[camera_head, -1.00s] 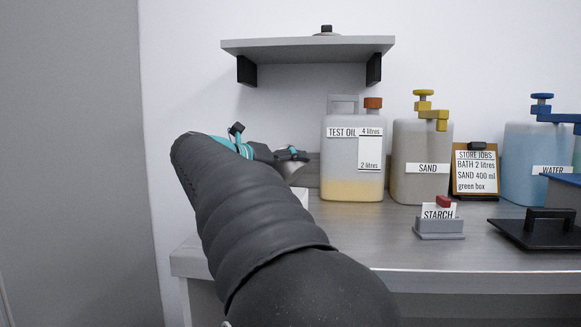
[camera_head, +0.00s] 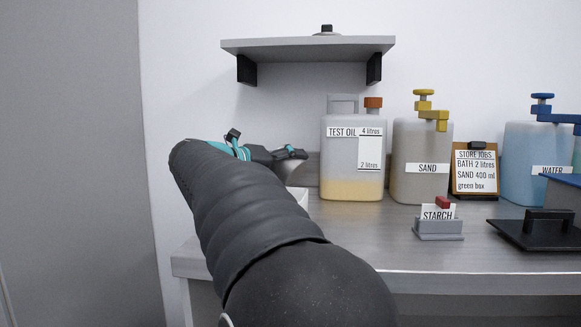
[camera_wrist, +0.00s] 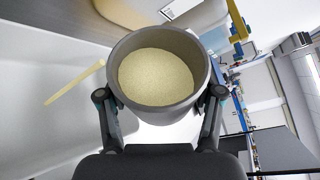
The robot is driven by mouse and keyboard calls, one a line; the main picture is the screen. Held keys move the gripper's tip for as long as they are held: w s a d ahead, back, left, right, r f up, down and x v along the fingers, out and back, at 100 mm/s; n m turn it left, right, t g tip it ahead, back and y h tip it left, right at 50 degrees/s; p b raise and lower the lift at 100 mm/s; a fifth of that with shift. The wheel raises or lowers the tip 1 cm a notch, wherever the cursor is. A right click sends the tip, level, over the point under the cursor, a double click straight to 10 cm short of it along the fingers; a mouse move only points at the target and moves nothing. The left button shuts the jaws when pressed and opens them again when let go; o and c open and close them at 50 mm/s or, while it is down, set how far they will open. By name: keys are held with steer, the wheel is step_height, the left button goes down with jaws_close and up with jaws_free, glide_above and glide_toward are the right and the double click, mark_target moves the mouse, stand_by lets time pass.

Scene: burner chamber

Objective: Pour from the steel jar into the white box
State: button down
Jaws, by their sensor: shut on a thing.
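The steel jar (camera_wrist: 190,45) fills the middle of the wrist view, its round open mouth towards the camera. Pale yellow, grainy stuff (camera_wrist: 157,77) lies inside it. My gripper (camera_wrist: 160,98) is shut on the jar, a finger at each side. In the head view my gripper (camera_head: 290,153) is at the left end of the bench, and a bit of the jar (camera_head: 300,174) shows below the fingers. A small part of the white box (camera_head: 301,196) shows behind my arm, below the jar; the rest is hidden.
The test oil jug (camera_head: 340,150), sand jug (camera_head: 420,160) and water jug (camera_head: 525,150) stand right of my gripper. A shelf (camera_head: 310,48) hangs above. A starch label holder (camera_head: 438,228) and black lid (camera_head: 535,233) lie nearer. A pale yellow strip (camera_wrist: 75,82) crosses a whitish surface.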

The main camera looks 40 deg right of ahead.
steer(key=shift+n+h, duration=0.3)
steer(key=shift+n, duration=0.1)
steer(key=shift+n+g, duration=0.3)
steer(key=shift+n, duration=0.2)
steer(key=shift+w, duration=0.1)
steer(key=shift+w+n+h, duration=0.1)
steer(key=shift+n+h, duration=0.3)
steer(key=shift+n, duration=0.1)
steer(key=shift+w+n, duration=0.1)
steer(key=shift+n, duration=0.4)
